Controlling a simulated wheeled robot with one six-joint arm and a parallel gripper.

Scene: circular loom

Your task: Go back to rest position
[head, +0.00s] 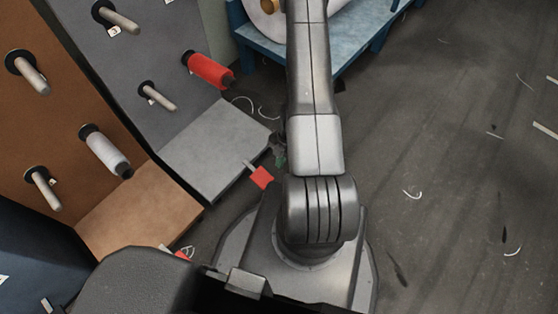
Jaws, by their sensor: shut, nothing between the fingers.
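My arm rises from my base up through the middle of the head view and leaves at the top edge. My gripper is beyond the picture, so its fingers and pose cannot be seen. A red spool (208,71) sits on a peg of the grey rack panel (150,55). A white spool (104,151) sits on a peg of the brown rack panel (75,95). Several other pegs, such as one on the brown panel (42,187), are bare.
A blue frame (345,45) with a large pale roll (265,20) stands at the top, partly behind my arm. Small red pieces (262,178) show between the rack and my base. The dark floor (455,150) at right is open, with scattered thread scraps (412,194).

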